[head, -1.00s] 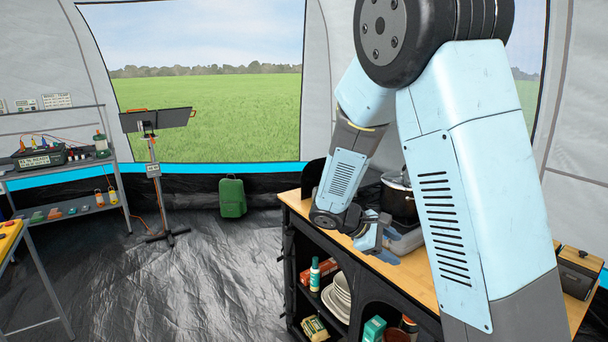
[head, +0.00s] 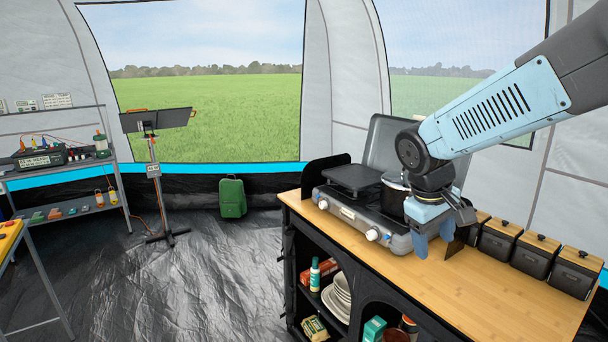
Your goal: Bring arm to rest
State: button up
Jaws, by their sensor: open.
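My arm reaches in from the right edge of the head view. My gripper (head: 433,246) points down over the wooden counter (head: 470,300), just in front of the right end of the camp stove (head: 349,212). Its blue fingers are apart and nothing shows between them. I cannot tell whether the fingertips touch the counter or the stove. A dark pot (head: 393,196) stands on the stove's right side, partly hidden behind my gripper. A flat dark plate (head: 352,177) lies on the left side.
Several dark canisters with wooden lids (head: 500,241) line the counter's back right. The counter's front right is clear. Shelves below hold plates (head: 337,298) and bottles. A green bag (head: 232,197), a stand (head: 156,180) and a metal shelf (head: 70,170) are further left.

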jog(key=s+a+r+m+t+y, duration=0.2)
jog(key=s+r+m+t+y, duration=0.1)
jog(key=s+r, duration=0.4)
jog(key=shift+s+m+t, duration=0.6)
jog(key=shift+s+m, duration=0.2)
jog(key=shift+s, duration=0.65)
jog(key=shift+c, duration=0.2)
